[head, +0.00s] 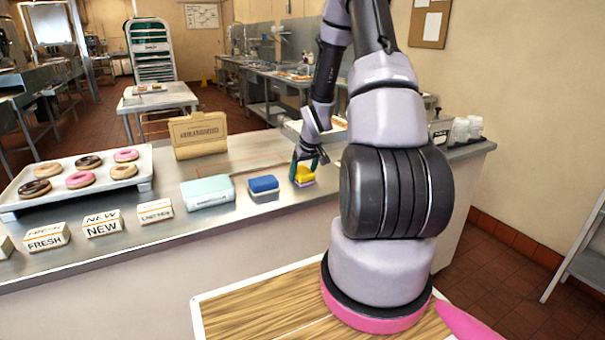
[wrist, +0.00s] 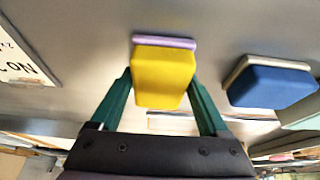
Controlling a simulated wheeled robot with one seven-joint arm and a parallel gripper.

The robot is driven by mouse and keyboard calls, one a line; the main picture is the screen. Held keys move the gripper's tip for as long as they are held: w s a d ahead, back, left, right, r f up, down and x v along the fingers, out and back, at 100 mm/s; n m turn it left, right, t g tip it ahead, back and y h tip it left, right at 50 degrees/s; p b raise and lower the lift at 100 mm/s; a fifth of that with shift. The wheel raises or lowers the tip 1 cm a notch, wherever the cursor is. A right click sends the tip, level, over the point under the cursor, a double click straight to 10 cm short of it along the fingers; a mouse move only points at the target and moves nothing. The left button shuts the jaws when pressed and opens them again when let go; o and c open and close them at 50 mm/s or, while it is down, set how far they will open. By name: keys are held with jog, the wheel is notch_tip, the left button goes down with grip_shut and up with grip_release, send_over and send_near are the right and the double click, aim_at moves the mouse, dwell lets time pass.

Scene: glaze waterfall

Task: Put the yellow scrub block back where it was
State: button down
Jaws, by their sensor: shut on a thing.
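The yellow scrub block (head: 304,174) has a thin lilac layer on its underside. It is at the counter's front part, right of the blue block. My gripper (head: 308,162) is shut on it from above. In the wrist view the yellow block (wrist: 162,78) sits between the two green fingers (wrist: 163,95). The lilac layer (wrist: 164,41) faces the counter; I cannot tell whether it touches the surface or is slightly above it.
A blue block (head: 263,184) with a pale layer lies just left, with a pale teal box (head: 207,191) beyond it. Signs (head: 102,223) and a doughnut tray (head: 140,170) are farther left. A tan box (head: 198,135) stands behind. The counter's front strip is clear.

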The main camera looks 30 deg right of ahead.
grip_release()
jog(key=shift+f, duration=0.1)
jog(key=shift+s+r, duration=0.1)
jog(key=shift+r, duration=0.4)
jog(key=s+a+r+m+h, duration=0.15)
jog(key=s+r, duration=0.25)
jog(key=r, duration=0.6)
jog(key=s+a+r+n+y, duration=0.15)
jog(key=s+r, duration=0.25)
jog(key=r, duration=0.6)
jog(key=s+a+r+m+t+y, duration=0.1)
jog(key=s+a+r+m, duration=0.1)
jog(key=s+a+r, duration=0.4)
jog(key=s+a+r+m+t+y, duration=0.1)
jog(key=s+a+r+m, duration=0.1)
jog(key=s+a+r, duration=0.4)
jog(key=s+r, duration=0.4)
jog(key=s, duration=0.2)
jog(key=shift+s+a+r+m, duration=0.25)
jog(key=shift+s+a+m, duration=0.05)
jog(key=shift+s, duration=0.05)
jog(key=shift+t, duration=0.3)
